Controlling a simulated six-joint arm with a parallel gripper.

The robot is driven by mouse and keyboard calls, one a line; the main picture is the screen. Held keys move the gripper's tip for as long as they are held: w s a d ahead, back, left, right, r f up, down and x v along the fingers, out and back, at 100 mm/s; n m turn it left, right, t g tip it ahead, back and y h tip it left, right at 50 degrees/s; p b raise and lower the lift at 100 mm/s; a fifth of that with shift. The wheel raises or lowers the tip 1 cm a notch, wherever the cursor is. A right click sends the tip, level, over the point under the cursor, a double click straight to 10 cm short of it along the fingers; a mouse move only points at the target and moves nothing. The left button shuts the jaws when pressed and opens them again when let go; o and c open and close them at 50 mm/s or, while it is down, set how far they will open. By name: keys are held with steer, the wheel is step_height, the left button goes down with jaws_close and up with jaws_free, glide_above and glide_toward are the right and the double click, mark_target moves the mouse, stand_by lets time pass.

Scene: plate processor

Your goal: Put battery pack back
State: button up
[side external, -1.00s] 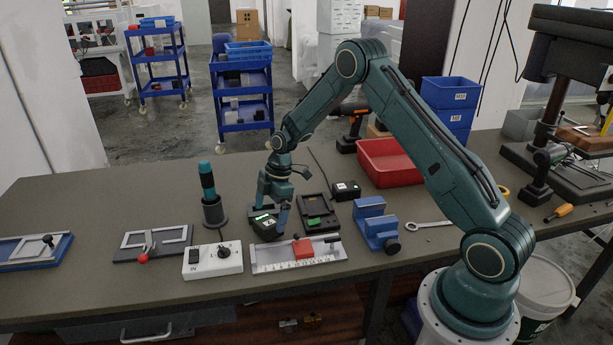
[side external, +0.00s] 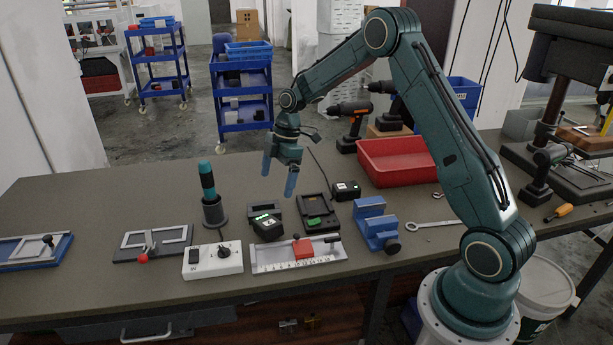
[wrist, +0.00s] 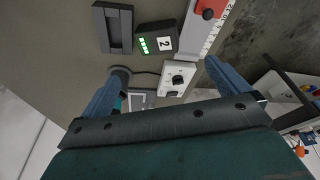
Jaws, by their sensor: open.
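The black battery pack (side external: 268,228), with a row of green lights, sits on the table behind the white ruler strip. In the wrist view the battery pack (wrist: 160,46) shows its green lights and a label "2". A dark grey cradle (side external: 262,208) stands just behind it; the cradle also shows in the wrist view (wrist: 126,30), beside the pack. A black charger (side external: 316,211) with a green mark lies to their right. My gripper (side external: 279,178) is open and empty, raised above the pack and cradle. Its two blue fingers (wrist: 163,72) are spread in the wrist view.
A screwdriver in a round holder (side external: 214,213) stands left of the pack. A white switch box (side external: 212,262), a ruler strip with red slider (side external: 303,250) and a blue vise (side external: 375,226) are close by. A red bin (side external: 396,162) is behind right. The left back table is clear.

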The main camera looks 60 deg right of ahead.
stand_by(0.4)
steer(key=s+a+r+m+t+h, duration=0.1)
steer(key=s+a+r+m, duration=0.25)
steer(key=s+r, duration=0.35)
steer(key=s+a+r+m+t+h, duration=0.15)
steer(key=s+a+r, duration=0.3)
steer(key=r, duration=0.55)
steer(key=s+a+r+m+t, duration=0.1)
steer(key=s+m, duration=0.3)
steer(key=s, duration=0.6)
steer(key=s+a+r+m+t, duration=0.1)
steer(key=s+m, duration=0.3)
steer(key=s, duration=0.7)
steer(key=shift+a+r, duration=0.25)
steer(key=shift+a, duration=0.45)
steer(key=shift+h, duration=0.25)
steer(key=shift+c, duration=0.4)
steer(key=c, duration=0.4)
steer(key=shift+o, duration=0.2)
